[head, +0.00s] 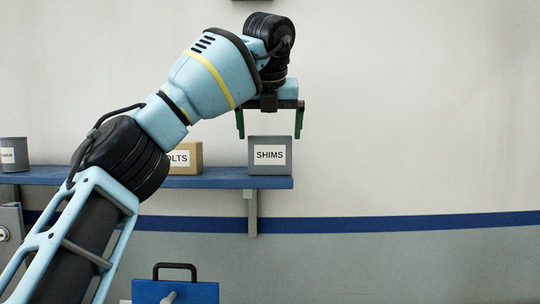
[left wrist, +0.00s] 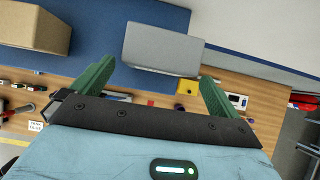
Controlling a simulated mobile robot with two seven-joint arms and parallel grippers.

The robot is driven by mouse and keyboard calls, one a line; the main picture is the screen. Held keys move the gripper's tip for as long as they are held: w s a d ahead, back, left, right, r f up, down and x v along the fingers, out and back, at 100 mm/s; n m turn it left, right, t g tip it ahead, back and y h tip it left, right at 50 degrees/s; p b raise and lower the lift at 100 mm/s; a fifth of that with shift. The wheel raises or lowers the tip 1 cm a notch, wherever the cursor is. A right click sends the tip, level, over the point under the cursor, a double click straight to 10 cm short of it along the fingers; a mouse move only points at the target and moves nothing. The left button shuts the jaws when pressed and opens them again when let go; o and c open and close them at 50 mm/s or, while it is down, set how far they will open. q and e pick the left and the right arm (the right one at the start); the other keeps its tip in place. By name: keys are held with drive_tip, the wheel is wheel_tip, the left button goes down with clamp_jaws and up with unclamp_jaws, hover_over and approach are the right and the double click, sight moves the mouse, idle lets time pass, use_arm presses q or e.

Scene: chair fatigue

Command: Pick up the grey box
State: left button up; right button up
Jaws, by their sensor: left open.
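The grey box (head: 269,165), labelled SHIMS, stands upright near the right end of the blue wall shelf (head: 225,183). My left gripper (head: 270,135) is open and points down, with its two green fingertips at the height of the box's top edge. In the left wrist view the grey box (left wrist: 163,47) lies just beyond the fingertips, and its top face shows. The open green fingers (left wrist: 153,78) are spread to either side of it, and nothing is held. My right gripper is not in view.
A tan box (head: 186,158) labelled "OLTS" stands left of the grey box, partly behind my arm. A grey can (head: 13,153) is at the far left. A blue case (head: 175,291) is below. The wall right of the shelf is clear.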

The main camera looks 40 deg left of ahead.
sight(270, 151)
use_arm(q)
drive_tip(key=shift+x, duration=3.5)
drive_tip(key=shift+w+a+r, duration=0.15)
drive_tip(key=shift+r, duration=0.05)
drive_tip(key=shift+c, duration=0.3)
drive_tip(key=c, duration=0.8)
